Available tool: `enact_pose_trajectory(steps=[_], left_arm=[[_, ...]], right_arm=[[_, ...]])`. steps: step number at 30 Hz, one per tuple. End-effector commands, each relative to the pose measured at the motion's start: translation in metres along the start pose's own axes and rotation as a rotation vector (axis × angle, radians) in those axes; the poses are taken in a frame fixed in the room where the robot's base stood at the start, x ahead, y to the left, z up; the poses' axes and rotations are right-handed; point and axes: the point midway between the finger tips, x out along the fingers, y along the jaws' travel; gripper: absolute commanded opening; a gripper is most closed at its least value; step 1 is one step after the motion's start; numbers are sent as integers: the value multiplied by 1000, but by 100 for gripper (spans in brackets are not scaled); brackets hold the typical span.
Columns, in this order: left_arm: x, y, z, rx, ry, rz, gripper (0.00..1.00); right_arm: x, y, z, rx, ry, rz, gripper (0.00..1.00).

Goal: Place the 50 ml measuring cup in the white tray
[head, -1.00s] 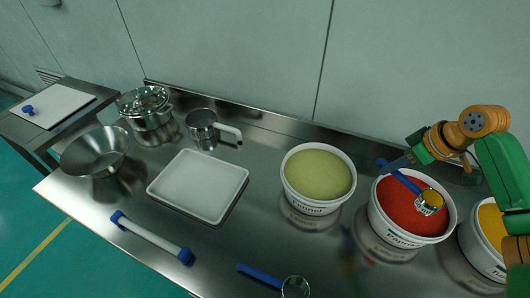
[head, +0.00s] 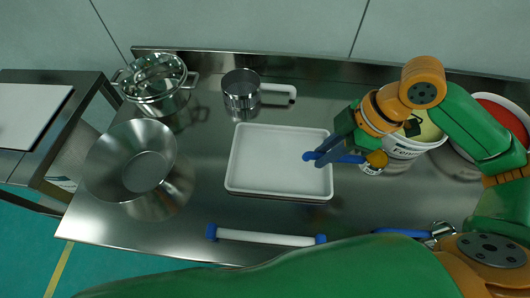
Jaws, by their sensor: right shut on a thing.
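My right gripper (head: 338,146) is shut on the blue handle of a measuring cup (head: 377,160); no size mark is readable on it. The cup's bowl holds something yellow-orange. The handle's free end points left, above the right part of the white tray (head: 233,160), and the bowl is just right of the tray's rim, in front of the fennel tub (head: 402,150). The cup appears raised; its exact height is unclear. The white tray is empty and lies flat on the steel table. My left gripper is out of view.
A pot with a glass lid (head: 155,85), a steel bowl (head: 130,165) and a handled steel cup (head: 241,97) stand left and behind. A white bar with blue ends (head: 265,237) and another blue-handled scoop (head: 405,232) lie in front. The red tub (head: 505,115) is right, partly hidden.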

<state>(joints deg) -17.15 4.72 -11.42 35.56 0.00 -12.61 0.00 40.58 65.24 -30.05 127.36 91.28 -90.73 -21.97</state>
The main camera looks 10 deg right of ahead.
Motion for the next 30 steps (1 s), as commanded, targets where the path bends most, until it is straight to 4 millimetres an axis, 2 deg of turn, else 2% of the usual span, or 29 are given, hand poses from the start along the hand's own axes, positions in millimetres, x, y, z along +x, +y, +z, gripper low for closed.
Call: enact_pose_trajectory(steps=[1, 5, 6, 9, 15, 18, 21, 30], left_arm=[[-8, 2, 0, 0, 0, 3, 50], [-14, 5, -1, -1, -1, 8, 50], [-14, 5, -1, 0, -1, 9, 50], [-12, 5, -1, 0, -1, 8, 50], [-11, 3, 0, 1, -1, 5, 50], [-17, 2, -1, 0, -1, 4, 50], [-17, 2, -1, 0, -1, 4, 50], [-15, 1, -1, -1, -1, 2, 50]], right_arm=[[8, 7, -16, -4, 12, -6, 0], [42, 30, -44, -1, 8, -5, 0], [56, 36, -48, 2, 3, -5, 0], [87, 46, -52, 4, 2, -3, 0], [120, 57, -59, 3, 0, -1, 0], [137, 57, -51, 4, -3, -2, 0], [147, 58, -47, 2, -1, 2, 0], [150, 58, -46, 2, 0, 3, 0]])
